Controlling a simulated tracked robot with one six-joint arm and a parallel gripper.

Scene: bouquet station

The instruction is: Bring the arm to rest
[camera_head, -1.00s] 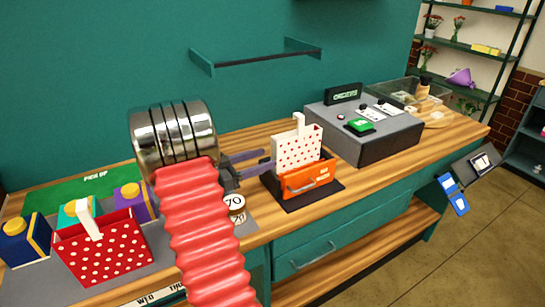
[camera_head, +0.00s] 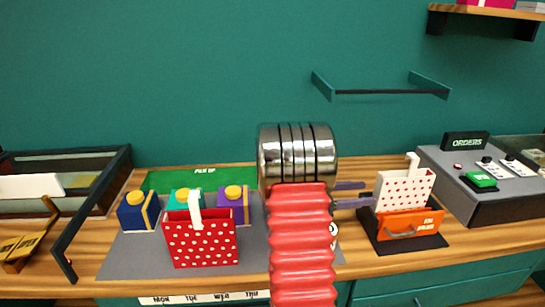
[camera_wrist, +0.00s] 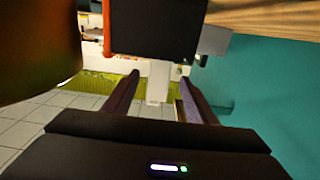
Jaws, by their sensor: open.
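My gripper (camera_head: 352,194) is open, its two fingers pointing right above the counter in the head view. The fingers also show in the wrist view (camera_wrist: 157,95), apart, with a white strip seen between them. Just right of the fingertips, a white bag with red dots (camera_head: 404,188) stands in an orange holder (camera_head: 412,222) on a dark mat. I cannot tell whether the fingers touch the bag's edge. My red arm and its shiny wrist hide part of the counter.
A red dotted bag (camera_head: 202,244) stands on a grey mat (camera_head: 120,262), before several colored boxes (camera_head: 138,212). A green PICK UP mat (camera_head: 158,181) lies behind. A grey ORDERS console (camera_head: 490,205) is right; a dark-framed case (camera_head: 100,168) is left. A wall bracket (camera_head: 385,92) hangs above.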

